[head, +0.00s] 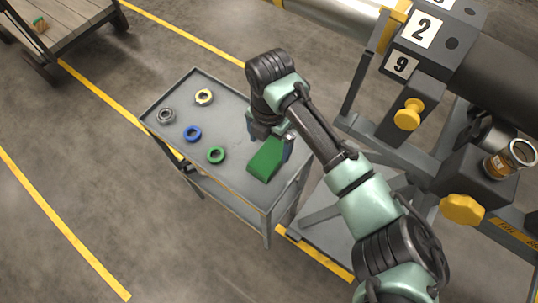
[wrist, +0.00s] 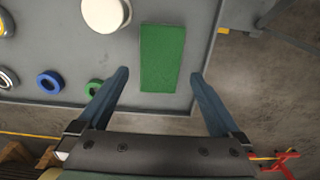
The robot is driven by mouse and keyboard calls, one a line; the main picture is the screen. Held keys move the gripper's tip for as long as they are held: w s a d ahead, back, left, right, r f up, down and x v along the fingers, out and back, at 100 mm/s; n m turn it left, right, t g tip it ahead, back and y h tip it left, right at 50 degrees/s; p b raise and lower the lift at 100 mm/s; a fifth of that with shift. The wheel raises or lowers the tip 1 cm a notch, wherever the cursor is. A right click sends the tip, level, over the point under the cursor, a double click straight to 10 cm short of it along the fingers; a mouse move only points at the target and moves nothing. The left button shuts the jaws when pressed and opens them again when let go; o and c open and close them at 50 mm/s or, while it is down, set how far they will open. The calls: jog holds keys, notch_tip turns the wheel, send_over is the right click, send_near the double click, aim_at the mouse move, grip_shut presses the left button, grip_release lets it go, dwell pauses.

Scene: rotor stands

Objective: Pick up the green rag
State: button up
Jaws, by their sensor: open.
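The green rag (head: 266,159) lies flat as a rectangle near the right end of the grey cart's top. In the wrist view the rag (wrist: 163,57) is upright in the picture, ahead of and between the fingertips. My gripper (wrist: 160,76) is open, with one finger to each side of the rag's near end and nothing held. In the head view my gripper (head: 273,139) hangs over the cart beside the rag, and the wrist partly covers the rag's upper edge. I cannot tell the exact height of the fingertips above the rag.
The grey cart (head: 238,188) also bears a green ring (head: 216,155), blue ring (head: 193,133), yellow ring (head: 204,97) and grey ring (head: 166,115). A white round thing (wrist: 105,12) sits left of the rag. A rotor stand (head: 420,140) stands close at right.

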aim_at(269, 155)
jog(key=shift+f, duration=2.8)
jog(key=c, duration=1.2)
notch_tip(269, 155, up, 10)
jog(key=shift+r, duration=0.1)
